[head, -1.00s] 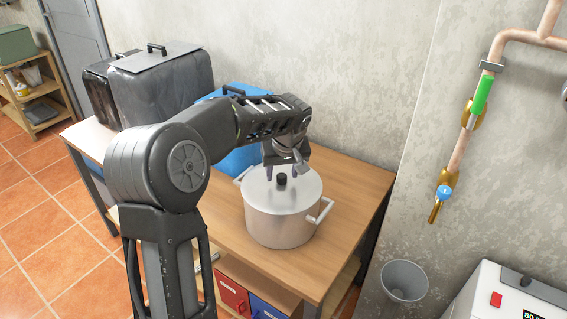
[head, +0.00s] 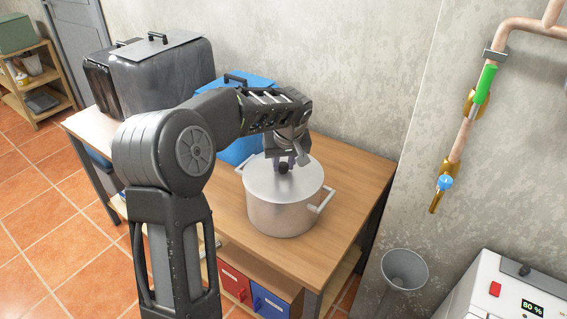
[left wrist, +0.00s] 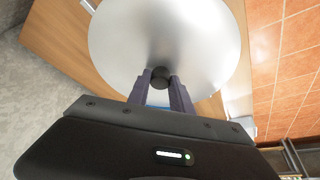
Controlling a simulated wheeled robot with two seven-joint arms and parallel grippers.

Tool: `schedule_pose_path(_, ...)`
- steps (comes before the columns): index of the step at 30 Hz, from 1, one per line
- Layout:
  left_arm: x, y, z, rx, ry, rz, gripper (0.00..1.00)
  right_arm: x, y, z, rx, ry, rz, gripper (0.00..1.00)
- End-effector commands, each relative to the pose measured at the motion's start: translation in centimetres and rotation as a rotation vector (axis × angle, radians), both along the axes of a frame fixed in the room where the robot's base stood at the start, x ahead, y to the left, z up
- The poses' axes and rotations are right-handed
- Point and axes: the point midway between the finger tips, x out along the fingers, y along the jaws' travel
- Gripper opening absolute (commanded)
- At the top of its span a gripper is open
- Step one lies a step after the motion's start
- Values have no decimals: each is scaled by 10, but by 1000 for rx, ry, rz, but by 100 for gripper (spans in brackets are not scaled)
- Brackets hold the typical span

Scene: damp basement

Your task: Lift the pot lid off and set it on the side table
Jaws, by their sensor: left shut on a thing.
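A silver pot (head: 283,212) with two side handles stands on a wooden table (head: 350,184). Its flat silver lid (head: 300,182) with a dark round knob (head: 284,168) sits on the pot's rim, with no gap that I can make out. My left gripper (head: 284,162) is above the lid, shut on the knob. In the left wrist view the two fingers (left wrist: 160,84) stand at either side of the knob, and the lid (left wrist: 190,35) fills the upper middle. My right gripper is not in view. I cannot tell which surface is the side table.
Dark bins (head: 165,80) and a blue container (head: 245,88) stand on the table behind my left arm. The table's right end is clear.

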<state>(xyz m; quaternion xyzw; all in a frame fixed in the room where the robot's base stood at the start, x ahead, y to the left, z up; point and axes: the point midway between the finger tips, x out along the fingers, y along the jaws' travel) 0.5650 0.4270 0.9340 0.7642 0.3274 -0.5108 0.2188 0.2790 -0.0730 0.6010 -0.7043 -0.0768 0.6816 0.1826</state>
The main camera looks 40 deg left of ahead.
Motion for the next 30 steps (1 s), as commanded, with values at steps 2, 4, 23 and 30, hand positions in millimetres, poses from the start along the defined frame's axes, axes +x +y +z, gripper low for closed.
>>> schedule_pose_path(2, 0, 0, 0, 0, 0, 0, 2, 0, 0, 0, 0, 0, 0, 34)
schedule_pose_path(4, 0, 0, 0, 0, 0, 0, 0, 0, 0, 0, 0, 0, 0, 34)
schedule_pose_path(23, 0, 0, 18, 0, -1, 0, 0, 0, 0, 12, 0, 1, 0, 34)
schedule_pose_path(30, 0, 0, 30, 0, -1, 0, 0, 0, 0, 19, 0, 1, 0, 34)
